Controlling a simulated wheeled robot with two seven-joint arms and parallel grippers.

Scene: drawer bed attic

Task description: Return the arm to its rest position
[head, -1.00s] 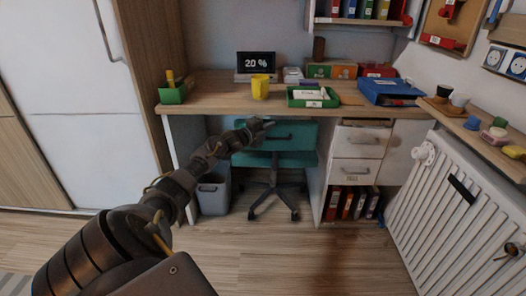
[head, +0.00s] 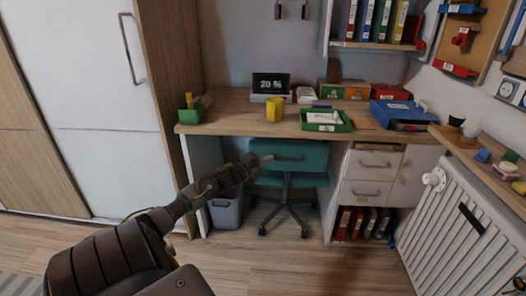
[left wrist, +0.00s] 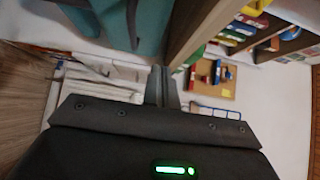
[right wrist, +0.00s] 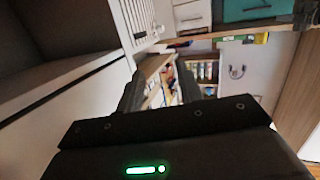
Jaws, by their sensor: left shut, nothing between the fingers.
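My left arm comes in from the lower left of the head view. Its gripper (head: 264,159) overlaps the teal drawer-front-like back of the desk chair (head: 306,158) in the picture; I cannot tell the gap between them. In the left wrist view the left fingers (left wrist: 161,86) are together with nothing between them. My right gripper is not visible in the head view. In the right wrist view its two fingers (right wrist: 160,90) stand apart, with only distant furniture seen between them.
A grey bin (head: 226,212) stands below. A white radiator (head: 455,225) is at the right, a white wardrobe (head: 75,100) at the left. Floor in front is clear.

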